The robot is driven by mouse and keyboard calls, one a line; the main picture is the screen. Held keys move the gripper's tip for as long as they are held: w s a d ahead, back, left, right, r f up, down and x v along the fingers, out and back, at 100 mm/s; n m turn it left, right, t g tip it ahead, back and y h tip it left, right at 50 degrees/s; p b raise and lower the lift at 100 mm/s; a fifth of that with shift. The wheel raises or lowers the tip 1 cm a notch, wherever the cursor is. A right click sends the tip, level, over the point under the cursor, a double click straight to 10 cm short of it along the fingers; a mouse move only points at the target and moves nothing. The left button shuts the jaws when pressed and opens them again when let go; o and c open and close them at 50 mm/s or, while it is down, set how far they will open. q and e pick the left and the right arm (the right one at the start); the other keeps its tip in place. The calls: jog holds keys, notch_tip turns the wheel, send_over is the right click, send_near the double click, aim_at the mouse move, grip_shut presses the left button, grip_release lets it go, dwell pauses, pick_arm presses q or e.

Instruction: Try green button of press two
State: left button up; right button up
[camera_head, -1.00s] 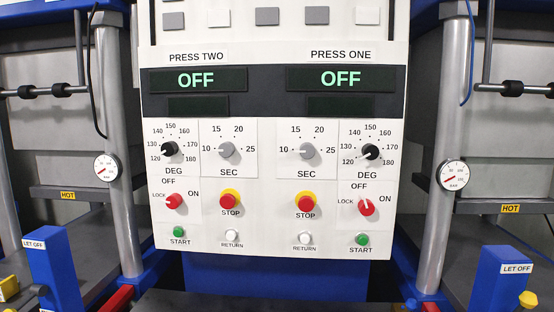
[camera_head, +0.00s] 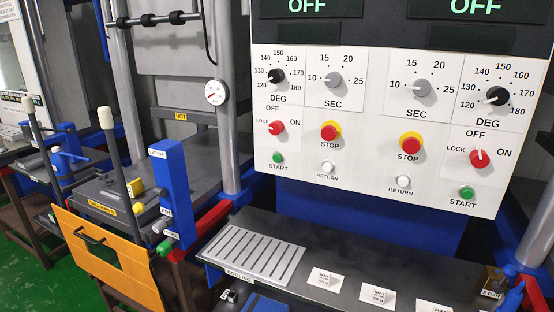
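The green START button (camera_head: 278,158) of press two is at the lower left of the white control panel (camera_head: 372,182). Above it is press two's red rotary switch (camera_head: 277,128), whose mark points left toward LOCK. Press two's display (camera_head: 307,8) reads OFF at the top edge; the press name labels are out of view. To the right are press two's red STOP button (camera_head: 329,132) on a yellow collar and white RETURN button (camera_head: 327,167). Nothing covers these controls. Neither of my grippers is in view.
Press one's green START button (camera_head: 467,193) and red switch (camera_head: 480,158) are on the panel's right. Below is a dark bench with a slotted cooling plate (camera_head: 252,254) and white cards (camera_head: 325,279). A blue post (camera_head: 173,193) and orange guard (camera_head: 112,255) stand left.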

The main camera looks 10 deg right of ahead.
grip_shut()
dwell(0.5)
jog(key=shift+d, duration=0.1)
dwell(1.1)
